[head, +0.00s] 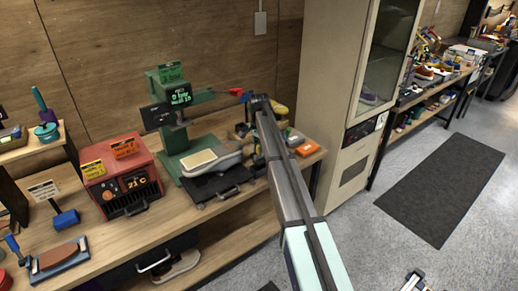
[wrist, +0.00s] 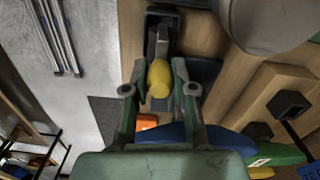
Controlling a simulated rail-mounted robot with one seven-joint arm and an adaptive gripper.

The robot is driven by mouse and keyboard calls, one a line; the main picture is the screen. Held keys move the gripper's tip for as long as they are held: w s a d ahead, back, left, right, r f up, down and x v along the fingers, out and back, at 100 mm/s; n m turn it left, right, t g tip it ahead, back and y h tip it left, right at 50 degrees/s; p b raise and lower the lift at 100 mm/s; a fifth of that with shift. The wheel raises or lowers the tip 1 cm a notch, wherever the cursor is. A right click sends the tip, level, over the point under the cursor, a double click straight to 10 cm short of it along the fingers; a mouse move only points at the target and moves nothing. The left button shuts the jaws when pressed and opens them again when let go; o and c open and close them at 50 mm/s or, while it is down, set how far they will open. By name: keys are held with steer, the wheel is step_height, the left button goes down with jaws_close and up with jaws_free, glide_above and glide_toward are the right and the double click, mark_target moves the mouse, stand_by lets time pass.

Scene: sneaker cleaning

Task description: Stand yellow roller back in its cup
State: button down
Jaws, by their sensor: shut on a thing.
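My gripper (wrist: 160,88) is shut on the yellow roller (wrist: 159,76), whose rounded yellow body sits between the two fingers in the wrist view. A grey bar-like part (wrist: 161,42) shows just beyond it, over a dark, boxy shape (wrist: 163,17); I cannot tell whether that shape is the cup. In the head view a yellow rounded thing (head: 280,110), likely the roller, shows beside the arm's end at the bench's right end. My arm hides most of the fingers there. Contact between roller and cup cannot be made out.
A green press-like machine (head: 172,130) with a grey sneaker (head: 222,159) stands left of my arm. A red heater box (head: 118,178) is further left. Orange items (head: 306,148) lie at the bench's right end, near a tall cabinet (head: 335,90). A black cup-like block (wrist: 288,102) shows in the wrist view.

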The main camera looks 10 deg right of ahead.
mark_target(259, 159)
steer(key=shift+f+b, duration=0.8)
steer(key=shift+f, duration=1.55)
steer(key=c, duration=0.9)
jaws_free()
steer(key=shift+o, duration=0.2)
step_height(259, 159, up, 12)
